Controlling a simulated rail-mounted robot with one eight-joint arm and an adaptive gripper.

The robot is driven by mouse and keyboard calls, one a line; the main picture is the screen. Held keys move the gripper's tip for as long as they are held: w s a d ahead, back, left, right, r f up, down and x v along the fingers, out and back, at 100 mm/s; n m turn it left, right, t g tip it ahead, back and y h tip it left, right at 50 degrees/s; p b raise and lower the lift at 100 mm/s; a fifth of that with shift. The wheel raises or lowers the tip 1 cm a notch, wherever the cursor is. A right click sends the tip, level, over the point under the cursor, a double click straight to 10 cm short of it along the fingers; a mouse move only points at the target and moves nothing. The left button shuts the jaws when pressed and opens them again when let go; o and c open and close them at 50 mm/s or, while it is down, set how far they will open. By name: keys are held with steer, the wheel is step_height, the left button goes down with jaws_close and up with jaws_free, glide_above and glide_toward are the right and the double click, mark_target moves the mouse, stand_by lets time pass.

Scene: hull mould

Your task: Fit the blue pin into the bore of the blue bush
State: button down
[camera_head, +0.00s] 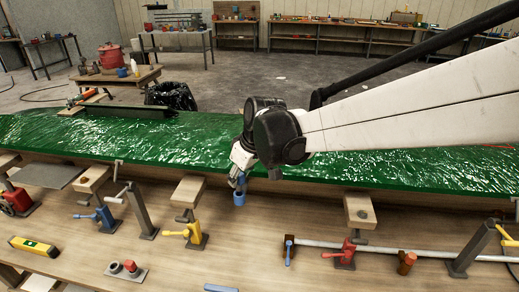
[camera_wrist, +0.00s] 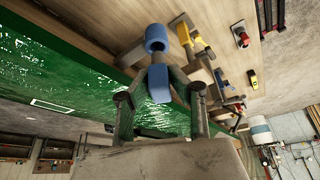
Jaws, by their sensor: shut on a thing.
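The blue bush (camera_head: 239,199) is a short blue ring just below my gripper (camera_head: 240,178), by the front edge of the green hull mould. In the wrist view the blue bush (camera_wrist: 156,37) shows its round end, beyond the fingertips. My gripper (camera_wrist: 159,72) is shut on the blue pin (camera_wrist: 159,86), whose blue body sits between the fingers. A grey part shows between the pin's blue body and the bush. I cannot tell whether the pin touches the bush or enters its bore. In the head view a little of the blue pin (camera_head: 243,181) shows.
The green hull mould (camera_head: 90,148) runs across behind the wooden bench (camera_head: 230,262). Along the mould's edge stand wooden blocks (camera_head: 187,190), a blue clamp (camera_head: 105,220), a yellow clamp (camera_head: 193,233) and a red clamp (camera_head: 345,253). A long bar (camera_head: 390,250) lies at right.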

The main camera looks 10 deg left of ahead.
mark_target(239, 190)
steer(key=shift+f+b, duration=1.4)
steer(key=shift+f, duration=0.45)
steer(key=c, duration=1.5)
jaws_free()
steer(key=v, duration=1.2)
steer(key=shift+r, duration=0.15)
steer(key=s+d+m+t+h, duration=0.1)
steer(key=s+d+m, duration=0.2)
steer(key=d, duration=0.6)
steer(key=s+d+m+t, duration=0.1)
steer(key=s+d+m, duration=0.25)
steer(key=d, duration=0.45)
steer(key=s+d+f+m+t+h, duration=0.1)
steer(key=s+d+f, duration=0.1)
steer(key=s+d, duration=0.2)
steer(key=s+d+f+m+t+h, duration=0.1)
steer(key=s+d+f+m, duration=0.1)
steer(key=s+d, duration=0.2)
steer(key=s+d+f+m+h, duration=0.1)
steer(key=s+d+f+m, duration=0.1)
steer(key=s+d, duration=0.2)
steer(key=shift+d+m+t+b, duration=0.3)
steer(key=shift+d+t, duration=0.1)
steer(key=shift+d, duration=0.8)
